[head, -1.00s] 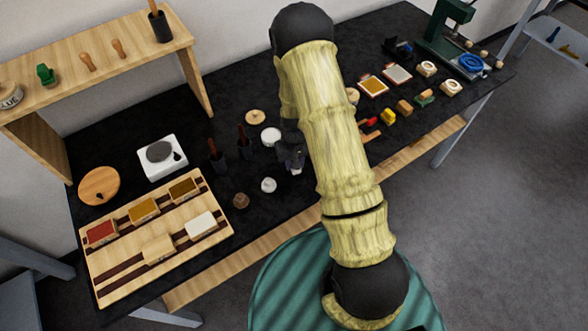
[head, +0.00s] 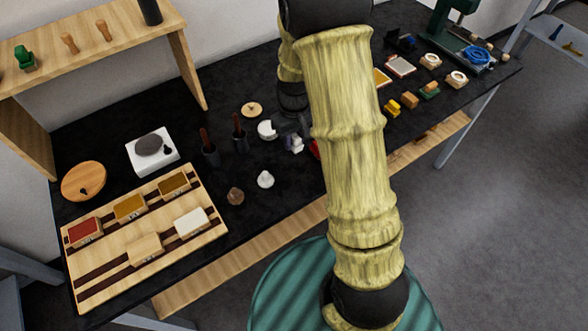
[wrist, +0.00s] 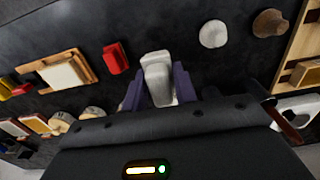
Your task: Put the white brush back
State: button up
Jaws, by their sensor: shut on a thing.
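My gripper (wrist: 158,92) is shut on the white brush (wrist: 157,66), a short, pale, blocky piece between the two purple-grey fingers in the wrist view. In the head view my gripper (head: 289,136) is low over the middle of the black table, left of my arm, with the white brush (head: 295,145) showing as a small pale patch. I cannot tell whether the brush touches the table. Two dark cups with brown-handled tools, the left cup (head: 209,154) and right cup (head: 240,140), stand left of my gripper.
A white cone (head: 265,179) and brown cone (head: 235,196) stand towards the front edge. A white round piece (head: 267,130) is just left of my gripper. A red block (wrist: 116,57) is close by. A wooden board (head: 107,248) with coloured pads lies at left.

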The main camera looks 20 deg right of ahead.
jog(key=p, duration=0.1)
send_over(294, 167)
jog(key=shift+f, duration=2.95)
jog(key=shift+w+f+p, duration=0.15)
jog(key=shift+f+p, duration=0.25)
jog(key=shift+f, duration=1.75)
jog(key=shift+r, duration=0.1)
jog(key=o, duration=0.9)
jog(key=shift+f, duration=0.2)
jog(key=shift+o, duration=0.2)
